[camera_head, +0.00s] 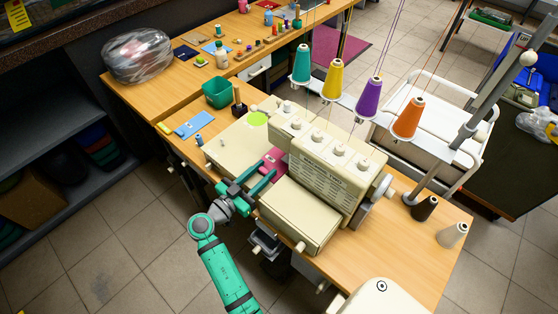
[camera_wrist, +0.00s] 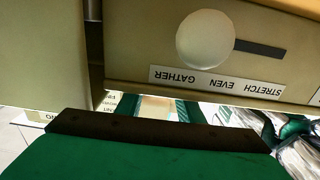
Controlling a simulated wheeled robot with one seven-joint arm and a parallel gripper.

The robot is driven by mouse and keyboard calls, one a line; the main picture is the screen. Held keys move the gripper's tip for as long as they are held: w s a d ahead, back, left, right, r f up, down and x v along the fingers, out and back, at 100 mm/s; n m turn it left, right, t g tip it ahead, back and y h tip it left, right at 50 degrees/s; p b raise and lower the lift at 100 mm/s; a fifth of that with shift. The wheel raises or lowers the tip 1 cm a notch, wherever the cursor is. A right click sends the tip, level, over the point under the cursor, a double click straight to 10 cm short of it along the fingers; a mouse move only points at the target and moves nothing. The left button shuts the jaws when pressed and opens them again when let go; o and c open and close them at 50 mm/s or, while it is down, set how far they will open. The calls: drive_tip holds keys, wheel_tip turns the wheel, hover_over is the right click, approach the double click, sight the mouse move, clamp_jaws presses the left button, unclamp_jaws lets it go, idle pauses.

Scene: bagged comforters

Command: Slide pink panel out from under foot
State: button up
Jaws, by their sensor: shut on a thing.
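The pink panel (camera_head: 273,160) lies at the front of the cream overlock machine (camera_head: 335,165), beside its foot area, in the head view. The machine body hides part of the panel, and the foot itself cannot be made out. My gripper (camera_head: 264,174) reaches in from the front left, with its green fingers at the panel's near edge. It is shut on the pink panel. The wrist view shows the machine's side close up, with a round dial (camera_wrist: 205,39) and a label reading stretch, even, gather. The panel cannot be seen there.
Thread cones, including an orange one (camera_head: 408,118), stand above the machine. A green bin (camera_head: 217,92), a blue cloth (camera_head: 194,124) and a wrapped bundle (camera_head: 137,56) lie on the wooden table (camera_head: 440,270). Open floor (camera_head: 90,240) lies at the front left.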

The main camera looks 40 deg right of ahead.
sight(249, 165)
drive_tip(key=shift+w+a+r, duration=0.1)
drive_tip(key=shift+w+a, duration=0.05)
drive_tip(key=shift+w, duration=1.5)
drive_tip(key=shift+w+a, duration=0.1)
drive_tip(key=shift+w, duration=1.5)
wheel_tip(249, 165, up, 8)
